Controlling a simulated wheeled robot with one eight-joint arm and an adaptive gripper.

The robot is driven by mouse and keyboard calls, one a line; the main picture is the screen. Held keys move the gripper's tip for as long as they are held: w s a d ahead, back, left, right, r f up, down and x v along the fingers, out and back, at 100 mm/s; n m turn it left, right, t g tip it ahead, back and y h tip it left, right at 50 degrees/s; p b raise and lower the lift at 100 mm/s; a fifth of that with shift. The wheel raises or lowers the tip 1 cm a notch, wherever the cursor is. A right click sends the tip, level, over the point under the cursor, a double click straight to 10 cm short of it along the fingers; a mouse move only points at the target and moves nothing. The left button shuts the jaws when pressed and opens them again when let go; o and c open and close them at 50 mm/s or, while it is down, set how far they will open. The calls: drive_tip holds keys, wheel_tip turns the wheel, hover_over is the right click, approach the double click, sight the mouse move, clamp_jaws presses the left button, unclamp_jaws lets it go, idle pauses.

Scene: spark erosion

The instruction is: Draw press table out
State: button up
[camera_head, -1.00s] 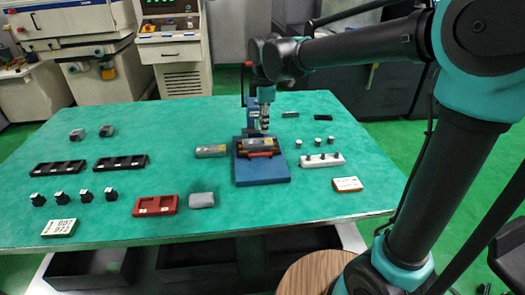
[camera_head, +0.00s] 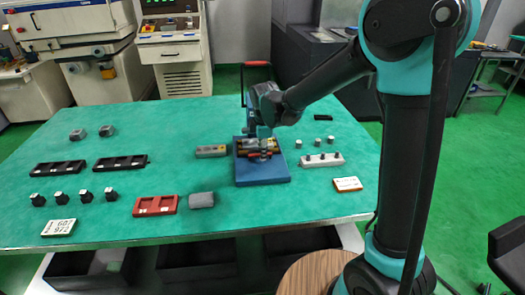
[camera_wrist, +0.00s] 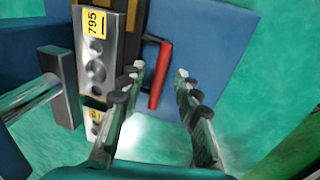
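The blue press (camera_head: 262,176) stands on the green table, its lever with a red grip (camera_head: 257,64) raised. In the wrist view, the press table carries a grey metal block (camera_wrist: 94,60) with holes and a yellow "795" label. The press table's red handle (camera_wrist: 161,75) sticks out over the blue base plate (camera_wrist: 215,40). My gripper (camera_wrist: 157,80) is open, and the handle shows between its two fingers; I cannot tell whether either finger touches it. In the head view my gripper (camera_head: 264,140) is low over the press and hides part of the press table.
A grey block (camera_head: 211,151) lies left of the press. A white pin rack (camera_head: 322,160) and a white-and-orange card (camera_head: 347,184) lie to its right. A red tray (camera_head: 155,205) and a grey piece (camera_head: 201,200) are at front left. The table's front right is clear.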

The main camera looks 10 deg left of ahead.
clamp_jaws()
idle(0.3)
drive_tip(key=s+d, duration=0.1)
drive_tip(key=s, duration=0.2)
drive_tip(key=s+d, duration=0.1)
drive_tip(key=s, duration=0.3)
drive_tip(key=s+d, duration=0.1)
drive_tip(key=s, duration=0.3)
drive_tip(key=shift+d, duration=0.3)
unclamp_jaws()
